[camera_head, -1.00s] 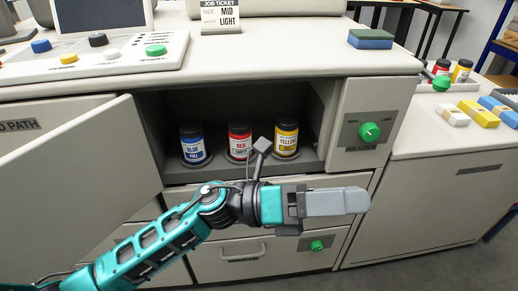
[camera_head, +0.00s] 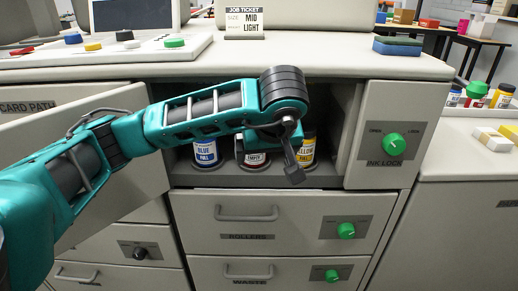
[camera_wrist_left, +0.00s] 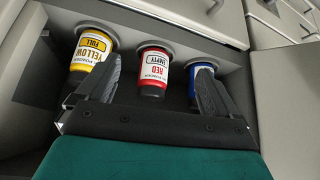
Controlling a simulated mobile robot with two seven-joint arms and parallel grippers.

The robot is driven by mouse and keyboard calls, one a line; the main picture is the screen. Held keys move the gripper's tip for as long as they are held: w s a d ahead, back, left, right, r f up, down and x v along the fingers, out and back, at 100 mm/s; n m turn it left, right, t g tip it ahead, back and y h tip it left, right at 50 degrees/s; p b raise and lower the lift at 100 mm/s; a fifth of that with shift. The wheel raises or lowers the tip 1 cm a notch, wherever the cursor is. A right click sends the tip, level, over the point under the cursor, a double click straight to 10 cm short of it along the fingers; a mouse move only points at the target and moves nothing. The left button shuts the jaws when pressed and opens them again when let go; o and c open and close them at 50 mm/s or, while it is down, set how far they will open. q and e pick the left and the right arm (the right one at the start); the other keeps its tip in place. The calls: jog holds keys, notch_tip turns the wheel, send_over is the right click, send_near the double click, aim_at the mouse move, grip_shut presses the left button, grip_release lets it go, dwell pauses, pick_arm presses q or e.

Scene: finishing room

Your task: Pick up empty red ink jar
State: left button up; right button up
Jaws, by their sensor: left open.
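The red ink jar, labelled EMPTY, stands upright in the open ink compartment between the blue and yellow jars. In the head view only its lower part (camera_head: 255,158) shows below my left arm. In the left wrist view the red jar (camera_wrist_left: 152,74) stands ahead of my left gripper (camera_wrist_left: 155,85), between its two spread fingers. The gripper is open and empty. The blue jar (camera_head: 206,153) stands to the left in the head view, and the yellow jar (camera_head: 304,150) to the right. In the wrist view one finger overlaps the yellow jar (camera_wrist_left: 90,50) and the other covers much of the blue jar.
The compartment door (camera_head: 60,150) stands open at the left. The ink lock panel with a green knob (camera_head: 393,144) is at the right. Closed drawers (camera_head: 270,213) lie below, and the counter edge (camera_head: 230,72) is above. More jars (camera_head: 476,95) stand at the far right.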

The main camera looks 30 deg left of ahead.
pick_arm(q)
jog(key=w+a+f, duration=0.1)
jog(key=w+a, duration=0.1)
jog(key=w, duration=0.1)
jog(key=w+a+f+b, duration=0.1)
jog(key=w+a, duration=0.2)
jog(key=w+a+f+b, duration=0.1)
jog(key=w+a, duration=0.2)
jog(key=shift+a+f, duration=0.2)
jog(key=shift+f, duration=0.1)
jog(key=shift+w+a+f, duration=0.25)
jog(key=shift+f, duration=0.15)
jog(key=shift+c, duration=0.4)
jog(key=c, duration=1)
